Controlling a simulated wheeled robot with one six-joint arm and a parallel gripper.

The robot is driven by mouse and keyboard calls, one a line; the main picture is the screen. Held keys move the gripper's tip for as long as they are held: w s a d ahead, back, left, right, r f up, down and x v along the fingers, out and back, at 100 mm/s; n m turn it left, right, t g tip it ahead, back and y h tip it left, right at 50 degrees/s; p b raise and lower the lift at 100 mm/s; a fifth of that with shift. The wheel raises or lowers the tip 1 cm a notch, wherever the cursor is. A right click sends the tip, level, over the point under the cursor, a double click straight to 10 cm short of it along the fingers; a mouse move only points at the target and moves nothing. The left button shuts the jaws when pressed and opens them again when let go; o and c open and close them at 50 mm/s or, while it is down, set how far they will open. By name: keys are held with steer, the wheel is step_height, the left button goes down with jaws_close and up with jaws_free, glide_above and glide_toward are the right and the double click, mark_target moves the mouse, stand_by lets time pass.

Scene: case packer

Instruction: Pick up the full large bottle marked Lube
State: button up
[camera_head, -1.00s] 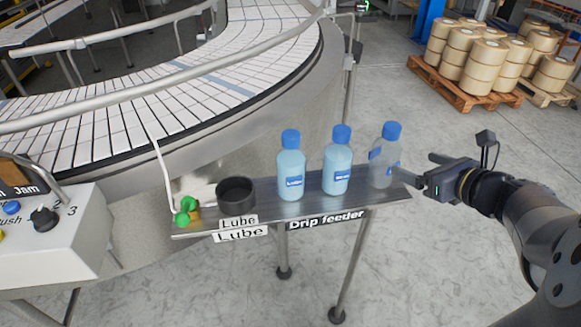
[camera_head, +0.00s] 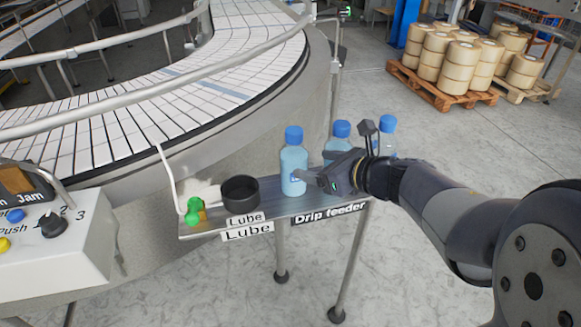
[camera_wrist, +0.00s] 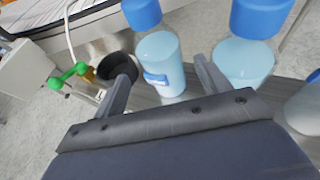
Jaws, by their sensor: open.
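Three bottles with blue caps stand upright on the narrow shelf (camera_head: 262,206). The left bottle (camera_head: 293,160) is filled with pale blue liquid and has a blue label, too small to read surely. The middle bottle (camera_head: 341,137), also pale blue, is partly hidden behind my gripper. The right bottle (camera_head: 387,129) is mostly hidden by my wrist. My gripper (camera_head: 308,179) is open at the left bottle. In the wrist view the left bottle (camera_wrist: 163,58) shows between my two spread fingers (camera_wrist: 162,76), and the middle bottle (camera_wrist: 243,60) is just outside the right finger.
A black round cup (camera_head: 240,193) and a green-capped fitting (camera_head: 194,210) are on the shelf left of the bottles. Signs reading Lube (camera_head: 247,231) and Drip feeder (camera_head: 330,214) are on its front. A curved conveyor (camera_head: 180,100) with a rail runs behind. A control box (camera_head: 60,240) stands left.

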mark_target(294, 158)
steer(key=shift+p+x, duration=0.55)
steer(key=shift+x, duration=3.35)
steer(key=shift+r, duration=0.1)
steer(key=shift+r, duration=0.1)
steer(key=c, duration=1.1)
